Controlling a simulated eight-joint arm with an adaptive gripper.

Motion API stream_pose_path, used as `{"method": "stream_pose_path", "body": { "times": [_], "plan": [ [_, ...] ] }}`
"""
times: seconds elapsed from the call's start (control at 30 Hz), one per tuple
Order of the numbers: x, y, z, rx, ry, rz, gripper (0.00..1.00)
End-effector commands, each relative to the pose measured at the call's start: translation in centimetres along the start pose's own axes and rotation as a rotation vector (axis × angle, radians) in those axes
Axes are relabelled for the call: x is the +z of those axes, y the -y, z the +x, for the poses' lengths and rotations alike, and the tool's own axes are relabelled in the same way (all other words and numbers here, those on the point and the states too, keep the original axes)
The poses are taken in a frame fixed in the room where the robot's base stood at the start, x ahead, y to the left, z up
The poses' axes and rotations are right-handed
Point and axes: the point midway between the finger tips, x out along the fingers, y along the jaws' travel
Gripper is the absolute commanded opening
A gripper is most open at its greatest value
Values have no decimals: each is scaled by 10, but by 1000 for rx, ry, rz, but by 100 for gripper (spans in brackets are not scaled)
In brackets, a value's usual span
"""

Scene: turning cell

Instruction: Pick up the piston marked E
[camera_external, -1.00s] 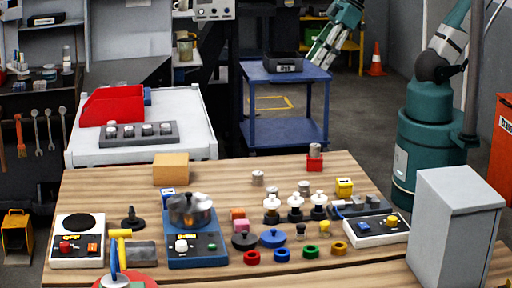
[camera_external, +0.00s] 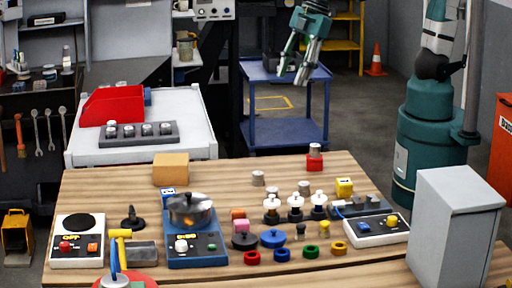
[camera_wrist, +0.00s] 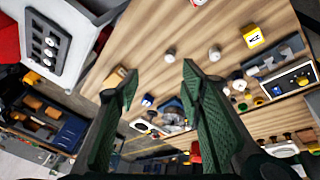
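Small silver pistons stand on the wooden table: one at the back middle (camera_external: 257,178), one farther right (camera_external: 304,187) and one on a red block (camera_external: 315,149). Two of these also show in the wrist view, one left (camera_wrist: 169,55) and one right (camera_wrist: 214,53). Several more silver cylinders sit in a dark rack (camera_external: 137,134) on the white cart. No letter is readable on any of them, so I cannot tell which is E. My gripper (camera_external: 292,76) is high beyond the table's back edge. In the wrist view its fingers (camera_wrist: 157,78) are wide apart with nothing between them.
A tan box (camera_external: 171,169), a pot (camera_external: 189,209) on a blue burner unit, a yellow cube (camera_external: 344,187) and white-topped dark pieces (camera_external: 295,207) stand on the table. A tall grey box (camera_external: 452,228) is at right. The back middle has bare wood.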

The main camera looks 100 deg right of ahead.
Motion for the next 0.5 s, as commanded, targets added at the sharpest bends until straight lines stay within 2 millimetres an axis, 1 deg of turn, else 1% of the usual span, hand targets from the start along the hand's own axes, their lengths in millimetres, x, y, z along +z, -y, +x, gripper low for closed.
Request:
{"method": "stream_pose_path", "body": {
  "times": [0.03,0.1,0.5],
  "plan": [
    [-8,1,5,-7,6,-27,39],
    [-15,3,13,-18,17,-66,39],
    [-56,19,60,-81,71,-286,39]
  ]
}}
